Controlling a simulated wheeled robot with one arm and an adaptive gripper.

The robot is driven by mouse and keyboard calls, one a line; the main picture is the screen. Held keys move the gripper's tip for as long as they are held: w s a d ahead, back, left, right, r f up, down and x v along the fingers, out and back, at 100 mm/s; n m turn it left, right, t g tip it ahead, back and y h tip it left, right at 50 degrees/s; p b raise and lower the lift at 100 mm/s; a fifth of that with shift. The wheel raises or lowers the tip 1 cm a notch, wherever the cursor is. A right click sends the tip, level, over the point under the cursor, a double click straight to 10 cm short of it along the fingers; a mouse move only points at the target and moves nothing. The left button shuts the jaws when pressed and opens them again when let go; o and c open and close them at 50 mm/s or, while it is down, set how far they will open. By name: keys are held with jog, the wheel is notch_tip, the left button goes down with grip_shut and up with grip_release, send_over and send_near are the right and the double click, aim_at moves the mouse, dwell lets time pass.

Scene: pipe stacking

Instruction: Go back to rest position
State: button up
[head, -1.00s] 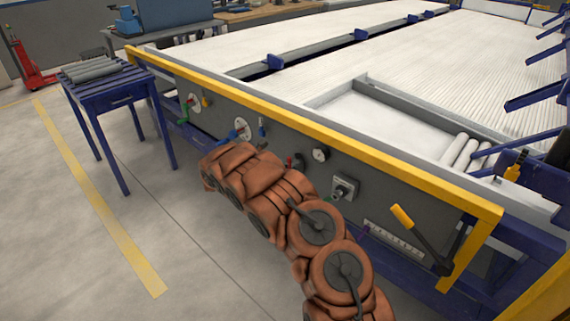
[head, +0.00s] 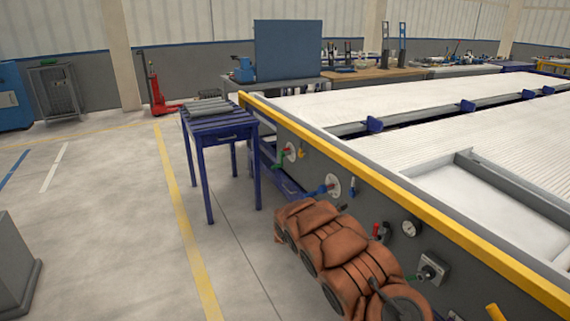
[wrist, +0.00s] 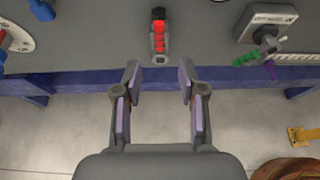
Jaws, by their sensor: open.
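My gripper (wrist: 159,100) shows in the wrist view with its two fingers spread apart and nothing between them. Beyond the fingers are the machine's grey side panel (wrist: 90,50) and a blue frame rail (wrist: 80,80), with bare floor below. In the head view my arm, in a brown cover, reaches along the front of the machine's panel (head: 375,187). The gripper itself cannot be made out there.
A blue table (head: 222,130) bearing several grey pipes (head: 210,107) stands left of the machine. A yellow rail (head: 400,180) edges the machine.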

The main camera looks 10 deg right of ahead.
jog(key=s+d+r+m+g+y, duration=0.15)
jog(key=s+r+m, duration=0.3)
jog(key=s, duration=0.45)
jog(key=s+r+m+g+y, duration=0.1)
jog(key=s+r+m+g, duration=0.3)
jog(key=s, duration=0.4)
jog(key=s+d+r+m+g+y, duration=0.1)
jog(key=s+r+m, duration=0.4)
jog(key=s, duration=0.4)
jog(key=s+a+m+y, duration=0.45)
jog(key=s+a, duration=0.65)
jog(key=s, duration=0.4)
jog(key=s+a+m+y, duration=0.45)
jog(key=s+a, duration=0.65)
jog(key=s, duration=0.3)
jog(key=s+p+v, duration=0.2)
jog(key=p+v, duration=1.3)
jog(key=v, duration=0.2)
jog(key=shift+s+d+r+n+t+p, duration=0.3)
jog(key=shift+s+r+n+t, duration=0.05)
jog(key=shift+r+n, duration=0.1)
